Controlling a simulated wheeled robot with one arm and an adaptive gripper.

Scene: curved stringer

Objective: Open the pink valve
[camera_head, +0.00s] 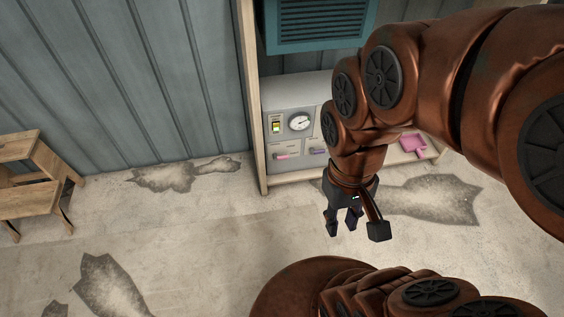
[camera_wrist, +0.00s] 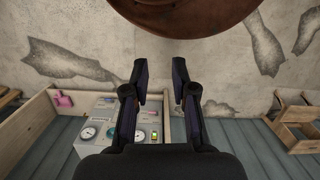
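A small pink handle (camera_head: 283,155), which looks like the pink valve, sits low on the front of a grey panel box (camera_head: 292,97) in the head view. A purple handle (camera_head: 318,151) is to its right, close to my arm. In the wrist view, the grey box (camera_wrist: 112,114) appears inverted near the bottom; its handles are too small to tell apart well. My gripper (camera_head: 342,222) hangs in front of the box, to the right of the pink handle and apart from it. Its fingers are spread and empty, as the wrist view (camera_wrist: 160,80) shows.
The box stands in a wooden frame (camera_head: 250,100) against a corrugated wall (camera_head: 120,80). A pink object (camera_head: 414,145) lies on its base at the right. A teal louvred unit (camera_head: 318,22) is above. The floor between is free.

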